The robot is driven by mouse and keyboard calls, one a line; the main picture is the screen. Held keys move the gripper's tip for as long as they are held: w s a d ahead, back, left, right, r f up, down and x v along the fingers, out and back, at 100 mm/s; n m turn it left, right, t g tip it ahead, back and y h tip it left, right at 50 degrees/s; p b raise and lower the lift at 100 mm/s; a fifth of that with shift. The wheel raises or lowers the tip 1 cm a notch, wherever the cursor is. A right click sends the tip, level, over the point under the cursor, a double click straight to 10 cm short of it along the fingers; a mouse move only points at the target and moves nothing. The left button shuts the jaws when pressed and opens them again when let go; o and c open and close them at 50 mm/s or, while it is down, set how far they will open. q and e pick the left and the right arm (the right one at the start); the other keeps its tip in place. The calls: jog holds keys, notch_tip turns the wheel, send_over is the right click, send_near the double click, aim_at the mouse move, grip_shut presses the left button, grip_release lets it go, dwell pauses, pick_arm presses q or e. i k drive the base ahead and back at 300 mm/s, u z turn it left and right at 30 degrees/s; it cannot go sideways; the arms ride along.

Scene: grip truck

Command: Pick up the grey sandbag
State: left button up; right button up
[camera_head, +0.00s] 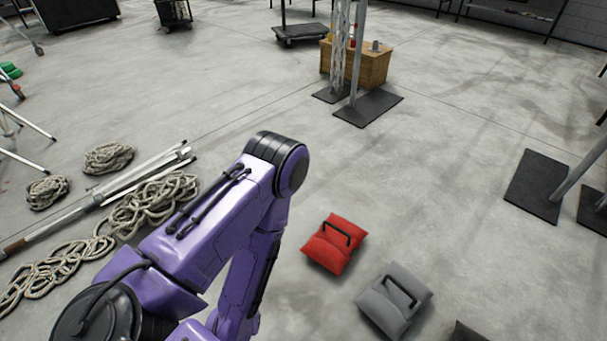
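The grey sandbag (383,309) lies on the concrete floor at the lower right of the head view, with a dark handle strap on top. A red sandbag (325,252) with a black handle lies just up and left of it, apart from it. My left arm, purple and black, reaches in from the lower left and bends down left of the red sandbag. Its gripper is out of the frame or hidden behind the arm. My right gripper is not in view. Nothing covers the grey sandbag.
A dark object (467,333) is cut off at the bottom edge, right of the grey sandbag. Coiled ropes (150,205) and metal poles (100,197) lie at left. Black base plates (538,185) stand at right. A wooden crate (372,70) stands farther back. The central floor is clear.

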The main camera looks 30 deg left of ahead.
aim_at(391, 304)
jog(key=u, duration=1.3)
jog(key=i, duration=1)
jog(key=z, duration=1.7)
